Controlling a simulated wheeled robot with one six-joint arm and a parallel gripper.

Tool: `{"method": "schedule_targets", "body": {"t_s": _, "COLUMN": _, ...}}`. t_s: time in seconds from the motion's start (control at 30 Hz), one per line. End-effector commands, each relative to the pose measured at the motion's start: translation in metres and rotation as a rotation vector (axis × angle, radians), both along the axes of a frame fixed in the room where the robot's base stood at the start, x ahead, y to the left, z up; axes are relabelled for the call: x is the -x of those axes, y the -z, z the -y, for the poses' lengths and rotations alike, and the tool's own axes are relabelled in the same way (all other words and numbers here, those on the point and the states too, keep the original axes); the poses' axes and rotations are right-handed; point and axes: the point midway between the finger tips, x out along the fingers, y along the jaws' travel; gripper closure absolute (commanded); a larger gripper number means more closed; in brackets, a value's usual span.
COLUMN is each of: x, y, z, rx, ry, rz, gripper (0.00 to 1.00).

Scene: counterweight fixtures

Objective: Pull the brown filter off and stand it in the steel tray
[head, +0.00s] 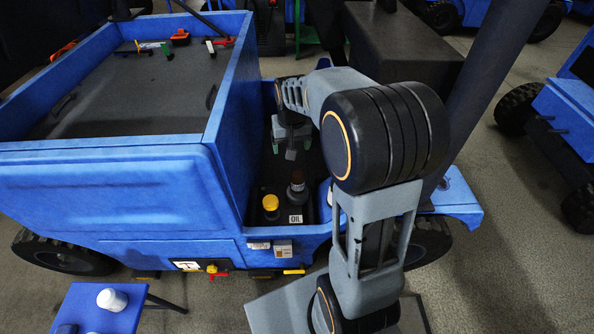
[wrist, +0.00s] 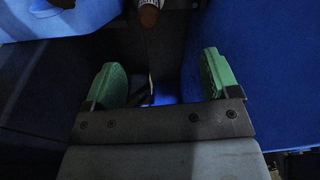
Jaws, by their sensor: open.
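The brown filter (head: 297,183) stands upright on a dark fitting in the vehicle's narrow bay, just behind the OIL label. In the wrist view, a brown round end (wrist: 149,14) at the top edge appears to be the same filter, cut off by the frame. My gripper (head: 291,148) is in the bay farther back than the filter, apart from it. Its green fingers (wrist: 163,80) are spread wide with nothing between them. I cannot make out a steel tray for certain in either view.
A yellow cap (head: 270,203) stands close to the filter's left. The blue bed wall (head: 232,120) bounds the bay on the left. A small blue table (head: 110,320) with a white jar (head: 112,299) is at lower left. Loose tools lie on the vehicle's bed (head: 130,95).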

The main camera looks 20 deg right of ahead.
Motion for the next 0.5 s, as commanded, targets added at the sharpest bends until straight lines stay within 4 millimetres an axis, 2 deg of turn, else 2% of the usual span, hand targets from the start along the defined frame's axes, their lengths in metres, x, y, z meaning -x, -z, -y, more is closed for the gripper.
{"method": "schedule_targets", "body": {"t_s": 0.03, "x": -0.016, "y": 0.038, "z": 0.008, "rx": -0.005, "ry": 0.022, "rz": -0.026, "gripper": 0.19}}
{"method": "schedule_targets", "body": {"t_s": 0.2, "x": -0.056, "y": 0.107, "z": 0.034, "rx": -0.015, "ry": 0.090, "rz": -0.079, "gripper": 0.19}}
{"method": "schedule_targets", "body": {"t_s": 0.3, "x": -0.069, "y": 0.137, "z": 0.046, "rx": -0.020, "ry": 0.119, "rz": -0.101, "gripper": 0.19}}
{"method": "schedule_targets", "body": {"t_s": 0.4, "x": -0.077, "y": 0.157, "z": 0.055, "rx": -0.024, "ry": 0.141, "rz": -0.113, "gripper": 0.19}}
{"method": "schedule_targets", "body": {"t_s": 0.5, "x": -0.081, "y": 0.169, "z": 0.060, "rx": -0.026, "ry": 0.153, "rz": -0.121, "gripper": 0.19}}
